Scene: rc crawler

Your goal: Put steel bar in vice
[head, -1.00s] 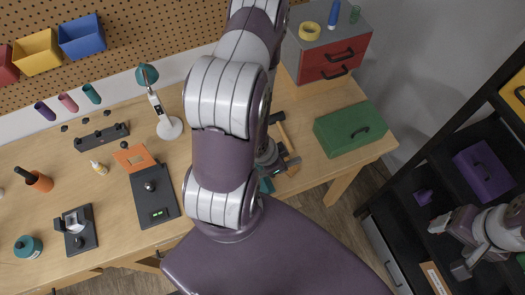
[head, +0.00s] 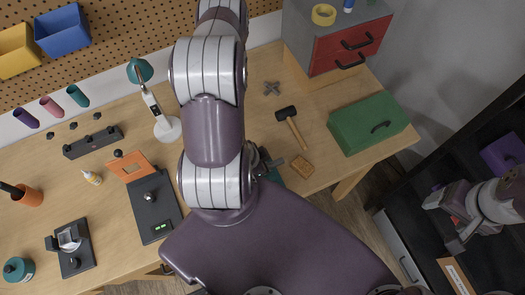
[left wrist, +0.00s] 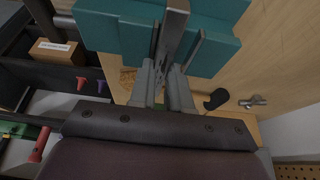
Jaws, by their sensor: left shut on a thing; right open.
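The teal vice (left wrist: 112,28) fills the top of the left wrist view, with teal blocks on both sides of a gap. In the head view only a small teal part (head: 270,172) shows beside my left arm. My left gripper (left wrist: 166,88) is shut on the grey steel bar (left wrist: 174,28). The bar points away from the fingers and overlaps the gap between the teal blocks; I cannot tell how deep it sits. In the head view my arm mostly hides the left gripper (head: 264,166). My right gripper (head: 446,224) is open and empty at the right, by the dark shelf.
A dark shelf (head: 455,135) is at the right.

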